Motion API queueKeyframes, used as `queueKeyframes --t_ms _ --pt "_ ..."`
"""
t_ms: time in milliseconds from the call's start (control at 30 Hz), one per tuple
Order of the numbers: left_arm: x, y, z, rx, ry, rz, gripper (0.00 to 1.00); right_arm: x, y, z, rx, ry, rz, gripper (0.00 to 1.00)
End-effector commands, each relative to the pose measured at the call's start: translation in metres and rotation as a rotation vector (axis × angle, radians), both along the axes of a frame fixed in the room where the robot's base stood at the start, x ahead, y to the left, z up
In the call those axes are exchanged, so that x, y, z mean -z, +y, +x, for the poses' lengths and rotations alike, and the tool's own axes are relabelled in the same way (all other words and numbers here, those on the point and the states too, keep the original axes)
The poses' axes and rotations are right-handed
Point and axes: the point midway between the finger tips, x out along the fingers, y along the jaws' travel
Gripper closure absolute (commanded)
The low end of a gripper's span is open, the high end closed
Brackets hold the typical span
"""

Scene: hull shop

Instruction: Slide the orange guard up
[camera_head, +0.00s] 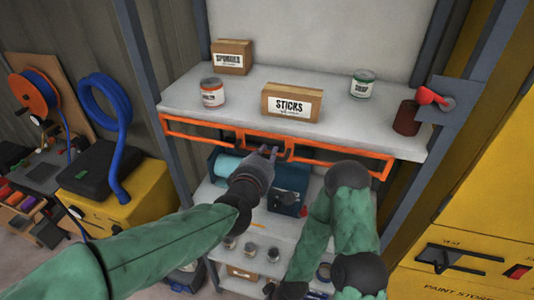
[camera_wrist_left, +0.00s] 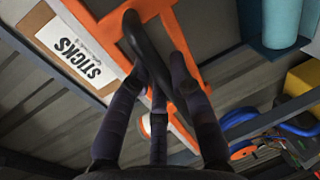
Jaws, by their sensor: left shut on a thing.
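The orange guard (camera_head: 195,122) is a bar frame along the front edge of the upper white shelf, below its top surface. In the left wrist view, its orange frame (camera_wrist_left: 176,40) has a dark curved handle (camera_wrist_left: 148,48). My left gripper (camera_head: 268,152) is at the middle of the guard, with its fingers shut on the handle. The fingers (camera_wrist_left: 160,85) cover part of the handle and frame.
The upper shelf (camera_head: 235,95) holds a STICKS box (camera_head: 291,103), a sponge box (camera_head: 232,57) and several cans. A red-handled bracket (camera_head: 435,97) is on the right post. A blue machine (camera_head: 290,190) and cans stand below. A yellow cabinet (camera_head: 480,210) is at right.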

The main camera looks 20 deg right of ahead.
Motion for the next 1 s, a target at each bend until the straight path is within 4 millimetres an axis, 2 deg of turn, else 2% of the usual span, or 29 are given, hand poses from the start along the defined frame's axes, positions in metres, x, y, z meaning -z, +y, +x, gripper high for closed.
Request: queueKeyframes --t_ms 33,200,500,967,1000 --pt "-0.015 0.000 0.001 -0.001 -0.006 -0.005 1.00 -0.008 0.000 0.000 0.000 0.000 0.000 0.09" --pt "-0.047 0.000 0.001 -0.001 -0.010 -0.007 1.00 -0.030 0.000 0.000 0.000 0.000 0.000 0.09" --pt "-0.088 0.000 0.001 -0.002 -0.010 -0.007 1.00 -0.060 0.000 0.000 0.000 0.000 0.000 0.09" --pt "-0.098 0.000 0.001 -0.002 -0.014 -0.009 1.00 -0.064 0.000 0.000 0.000 0.000 0.000 0.09" --pt "-0.098 0.000 0.001 -0.002 -0.014 -0.009 0.76 -0.064 0.000 0.000 0.000 0.000 0.000 0.09"
